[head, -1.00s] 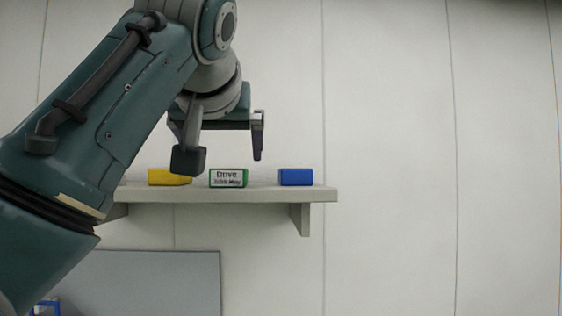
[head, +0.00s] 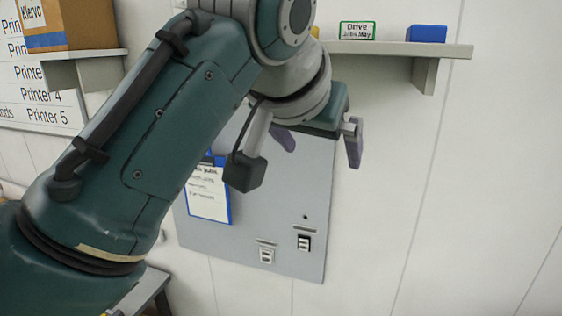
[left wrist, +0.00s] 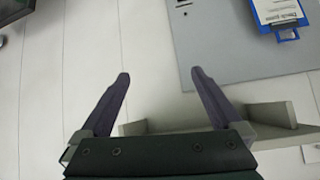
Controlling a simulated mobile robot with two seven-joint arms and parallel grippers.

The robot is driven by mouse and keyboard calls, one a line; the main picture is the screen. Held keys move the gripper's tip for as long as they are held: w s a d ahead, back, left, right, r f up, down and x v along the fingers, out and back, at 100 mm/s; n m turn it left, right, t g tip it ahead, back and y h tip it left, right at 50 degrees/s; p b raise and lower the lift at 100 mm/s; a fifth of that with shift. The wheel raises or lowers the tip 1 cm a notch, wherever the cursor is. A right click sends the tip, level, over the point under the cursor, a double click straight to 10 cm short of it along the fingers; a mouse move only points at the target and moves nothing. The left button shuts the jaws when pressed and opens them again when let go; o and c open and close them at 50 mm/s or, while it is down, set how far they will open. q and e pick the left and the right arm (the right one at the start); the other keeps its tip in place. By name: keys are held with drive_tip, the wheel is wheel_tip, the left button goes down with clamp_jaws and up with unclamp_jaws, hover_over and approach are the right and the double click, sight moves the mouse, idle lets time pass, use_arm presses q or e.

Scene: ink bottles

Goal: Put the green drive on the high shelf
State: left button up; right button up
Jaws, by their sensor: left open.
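The green drive (head: 357,31), a small block with a green edge and a white label reading "Drive", stands upright on the high shelf (head: 390,48) at the top of the head view. My left gripper (head: 322,148) is open and empty. In the head view it shows lower than the shelf, in front of the grey wall panel, apart from the drive. In the left wrist view the two fingers of my left gripper (left wrist: 160,82) are spread with nothing between them, and a shelf (left wrist: 275,120) lies behind them. The drive does not show there. My right gripper is not in view.
A blue block (head: 427,34) stands right of the drive; a yellow one (head: 315,32) is mostly hidden by my arm. A grey panel (head: 300,180) carries a blue clipboard (head: 210,200) and two small fittings. A cardboard box (head: 75,20) sits on another shelf at left.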

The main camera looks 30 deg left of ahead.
use_arm(q)
drive_tip(key=s+f+m+g, duration=0.1)
drive_tip(key=s+f+g, duration=0.1)
drive_tip(key=s+f, duration=0.3)
drive_tip(key=s+f+m+g+h, duration=0.1)
drive_tip(key=s+f, duration=0.4)
drive_tip(key=s, duration=0.8)
drive_tip(key=s+f+m+g+h, duration=0.1)
drive_tip(key=s+f+g, duration=0.1)
drive_tip(key=s+f, duration=0.3)
drive_tip(key=s, duration=0.4)
drive_tip(key=shift+s+d+f+g, duration=0.15)
drive_tip(key=shift+d+f+g, duration=0.05)
drive_tip(key=shift+g, duration=0.2)
